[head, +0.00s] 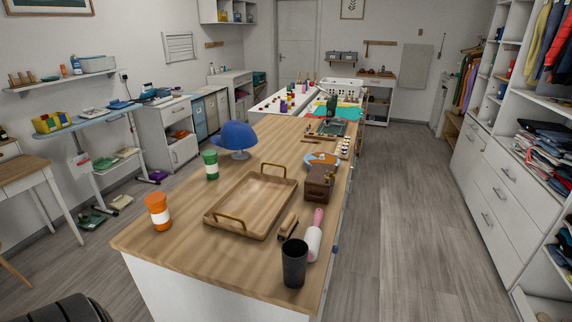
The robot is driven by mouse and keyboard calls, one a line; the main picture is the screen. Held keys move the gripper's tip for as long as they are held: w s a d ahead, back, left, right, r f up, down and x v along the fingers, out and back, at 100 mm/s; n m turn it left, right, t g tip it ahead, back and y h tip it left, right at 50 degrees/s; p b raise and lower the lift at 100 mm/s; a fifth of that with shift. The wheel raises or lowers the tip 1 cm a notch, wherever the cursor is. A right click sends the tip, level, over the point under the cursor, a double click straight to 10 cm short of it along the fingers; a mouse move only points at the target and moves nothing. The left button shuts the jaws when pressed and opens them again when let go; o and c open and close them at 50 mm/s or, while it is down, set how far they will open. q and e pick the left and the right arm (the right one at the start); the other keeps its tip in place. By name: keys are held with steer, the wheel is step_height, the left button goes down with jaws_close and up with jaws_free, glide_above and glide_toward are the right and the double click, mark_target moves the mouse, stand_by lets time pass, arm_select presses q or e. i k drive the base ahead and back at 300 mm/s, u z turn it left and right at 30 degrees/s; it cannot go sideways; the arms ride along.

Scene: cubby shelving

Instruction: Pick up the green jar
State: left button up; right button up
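The green jar (210,165) stands upright on the wooden top of the long island (150,238), near its left edge. It is green with a pale band around the middle. It stands apart from the wooden tray to its right and in front of the blue cap on a stand. Nothing covers it in the head view. Neither of my grippers shows in the head view.
Near the jar are an orange jar (158,211), a wooden tray (218,223) with brass handles and a blue cap (237,136). Grey floor (395,240) lies clear beside the island.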

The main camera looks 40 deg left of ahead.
mark_target(212, 167)
steer(key=z, duration=0.75)
steer(key=i, duration=2.95)
steer(key=u, duration=3)
